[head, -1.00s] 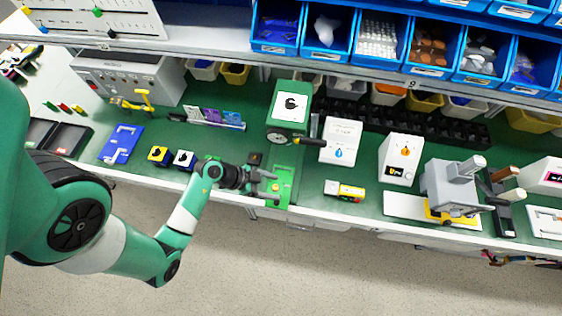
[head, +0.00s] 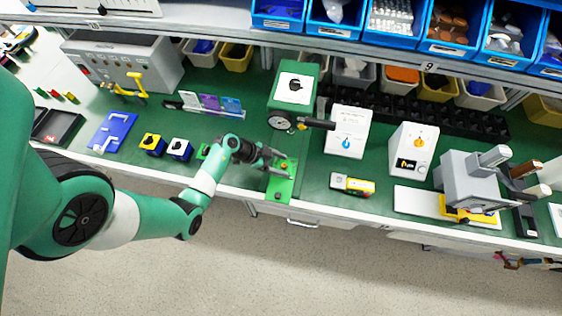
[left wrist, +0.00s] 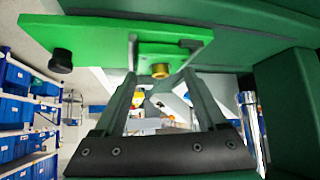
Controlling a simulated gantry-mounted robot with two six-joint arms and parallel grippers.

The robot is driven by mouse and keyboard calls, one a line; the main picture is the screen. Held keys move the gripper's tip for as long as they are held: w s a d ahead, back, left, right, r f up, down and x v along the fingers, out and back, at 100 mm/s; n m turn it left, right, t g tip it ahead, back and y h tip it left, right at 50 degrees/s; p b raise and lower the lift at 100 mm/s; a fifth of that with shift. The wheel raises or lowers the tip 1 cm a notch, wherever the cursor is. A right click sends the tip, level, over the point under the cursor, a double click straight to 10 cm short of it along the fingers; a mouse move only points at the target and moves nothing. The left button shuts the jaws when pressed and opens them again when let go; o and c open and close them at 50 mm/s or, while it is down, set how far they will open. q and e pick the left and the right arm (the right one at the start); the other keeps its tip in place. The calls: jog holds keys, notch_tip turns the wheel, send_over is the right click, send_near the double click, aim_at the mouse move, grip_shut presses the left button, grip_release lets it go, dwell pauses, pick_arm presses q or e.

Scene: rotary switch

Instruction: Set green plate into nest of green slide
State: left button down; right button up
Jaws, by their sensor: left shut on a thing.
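The green slide (head: 283,185) is a bright green strip at the bench's front edge, below the dark green box with the white top. It has a dark knob near its front end. My left gripper (head: 279,162) is over its back part, fingers pointing right. In the left wrist view the slide (left wrist: 105,38) crosses the top with its black knob at left. The fingers are shut on a small green piece with a brass knob, apparently the green plate (left wrist: 160,50). The fingers and strip partly hide it; I cannot tell whether it is seated. My right gripper is not in view.
A dark green box (head: 293,92) with a black handle stands just behind the slide. A yellow-and-white device (head: 352,185) lies to its right. Blue bins line the shelf above.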

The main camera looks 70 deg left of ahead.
pick_arm(q)
grip_release()
jog(key=shift+r, duration=0.25)
jog(key=p+v, duration=0.5)
jog(key=v, duration=0.6)
jog(key=shift+s+r, duration=0.2)
jog(key=shift+s, duration=0.15)
